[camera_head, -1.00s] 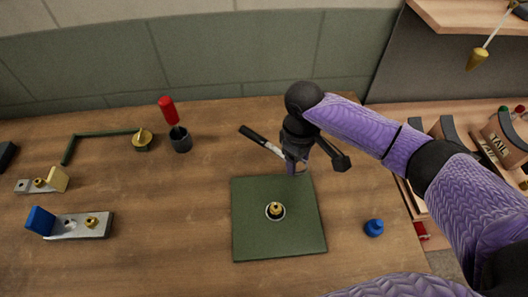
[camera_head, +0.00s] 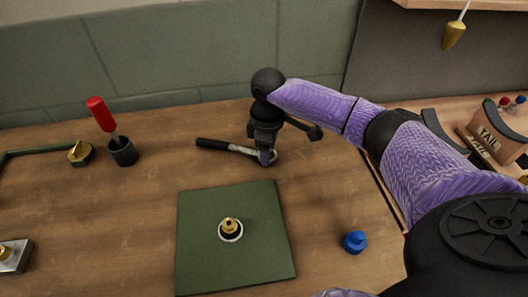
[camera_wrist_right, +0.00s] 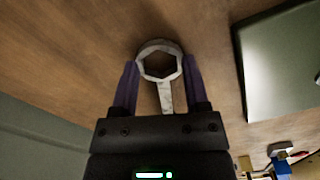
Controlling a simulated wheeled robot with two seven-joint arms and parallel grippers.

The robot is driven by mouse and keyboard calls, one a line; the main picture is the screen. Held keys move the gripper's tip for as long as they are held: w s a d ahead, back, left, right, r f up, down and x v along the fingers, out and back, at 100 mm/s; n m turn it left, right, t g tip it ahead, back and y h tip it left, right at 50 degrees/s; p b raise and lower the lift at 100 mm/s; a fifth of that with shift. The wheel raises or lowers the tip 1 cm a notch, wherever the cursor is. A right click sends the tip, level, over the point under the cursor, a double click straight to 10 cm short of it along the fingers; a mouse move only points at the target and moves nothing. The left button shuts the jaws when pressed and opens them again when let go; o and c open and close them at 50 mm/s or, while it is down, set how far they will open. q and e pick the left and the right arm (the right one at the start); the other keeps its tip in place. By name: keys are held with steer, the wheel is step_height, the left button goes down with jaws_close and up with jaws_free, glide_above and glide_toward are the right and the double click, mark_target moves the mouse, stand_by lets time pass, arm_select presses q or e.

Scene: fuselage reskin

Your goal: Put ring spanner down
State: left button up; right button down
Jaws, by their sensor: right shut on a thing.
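The ring spanner has a black handle (camera_head: 212,143) and a silver shaft and ring. My right gripper (camera_head: 264,158) is shut on it near the ring end, behind the green mat (camera_head: 205,265). In the right wrist view the spanner's ring (camera_wrist_right: 160,60) shows between and just past the two purple fingers (camera_wrist_right: 158,85), over bare wood. The spanner is at or just above the table top; I cannot tell whether it touches. Its handle is hidden in the wrist view. My left gripper is out of view.
A brass fitting in a pale ring (camera_head: 230,229) sits on the mat. A blue knob (camera_head: 355,242) stands to its right. A red-handled tool (camera_head: 101,115) stands in a black cup (camera_head: 122,152) at left. The wood around the spanner is clear.

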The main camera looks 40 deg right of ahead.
steer(key=shift+c, duration=0.4)
jaws_free()
steer(key=shift+f, duration=0.15)
arm_select(q)
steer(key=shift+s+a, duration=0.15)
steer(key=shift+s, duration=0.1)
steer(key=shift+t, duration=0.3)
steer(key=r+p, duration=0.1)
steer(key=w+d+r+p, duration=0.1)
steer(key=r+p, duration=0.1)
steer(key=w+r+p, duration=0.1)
steer(key=p, duration=0.1)
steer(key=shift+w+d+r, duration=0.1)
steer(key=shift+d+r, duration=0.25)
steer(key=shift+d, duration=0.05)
arm_select(e)
step_height(320, 180, up, 12)
